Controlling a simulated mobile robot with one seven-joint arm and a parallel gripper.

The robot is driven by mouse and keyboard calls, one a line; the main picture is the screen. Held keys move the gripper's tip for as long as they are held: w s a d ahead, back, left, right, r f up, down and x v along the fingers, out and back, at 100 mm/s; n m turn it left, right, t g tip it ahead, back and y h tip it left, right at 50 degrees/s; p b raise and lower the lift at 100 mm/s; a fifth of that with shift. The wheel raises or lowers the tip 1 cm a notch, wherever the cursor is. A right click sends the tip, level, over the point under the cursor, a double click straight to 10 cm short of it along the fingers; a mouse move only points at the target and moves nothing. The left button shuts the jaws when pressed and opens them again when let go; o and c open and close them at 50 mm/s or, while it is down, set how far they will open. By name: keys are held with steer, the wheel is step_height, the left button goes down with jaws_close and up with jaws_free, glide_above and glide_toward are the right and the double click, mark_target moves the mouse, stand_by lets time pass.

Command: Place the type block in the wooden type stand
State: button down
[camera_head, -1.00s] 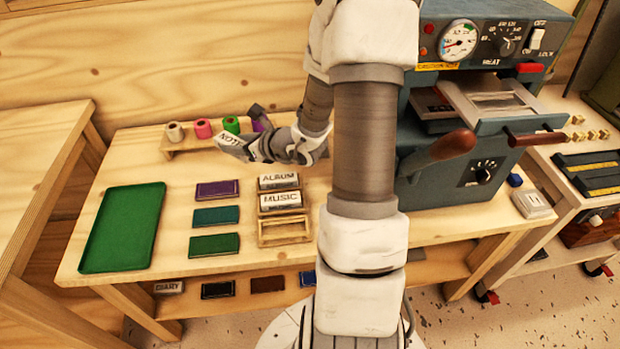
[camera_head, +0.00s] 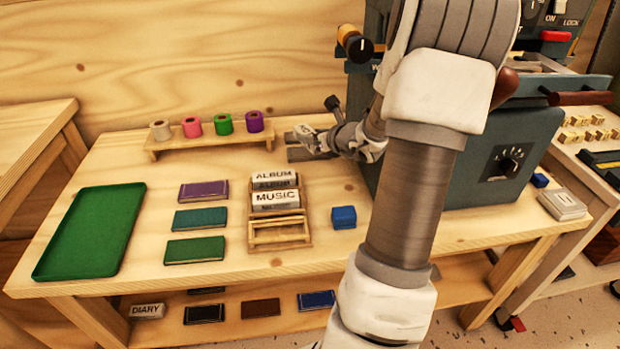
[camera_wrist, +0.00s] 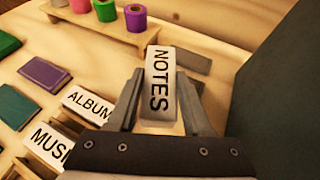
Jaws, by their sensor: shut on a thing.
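My gripper (camera_head: 316,146) is shut on the white NOTES type block (camera_wrist: 160,85), whose label runs lengthwise between the fingers in the wrist view. In the head view the held block (camera_head: 304,136) is small and partly hidden by the gripper, behind and right of the stand. The wooden type stand (camera_head: 279,242) holds the ALBUM block (camera_head: 274,177) in its back slot and the MUSIC block (camera_head: 275,198) in front of that. The front slot of the stand is empty. In the wrist view ALBUM (camera_wrist: 88,103) and MUSIC (camera_wrist: 50,146) lie left of my gripper.
The foil roll rack (camera_head: 209,143) stands at the back. A grey press (camera_head: 500,150) borders the right. A blue block (camera_head: 344,217) lies right of the stand. Coloured books (camera_head: 195,249) and a green tray (camera_head: 92,235) lie to the left. A grey flat piece (camera_wrist: 185,60) lies behind the held block.

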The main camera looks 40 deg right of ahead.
mark_target(314, 178)
steer(key=shift+d+f, duration=0.25)
steer(key=shift+f, duration=0.1)
step_height(314, 178, down, 9)
steer(key=b, duration=0.4)
steer(key=shift+f, duration=0.15)
steer(key=shift+f, duration=0.25)
steer(key=shift+c, duration=1.6)
jaws_free()
steer(key=shift+s, duration=0.1)
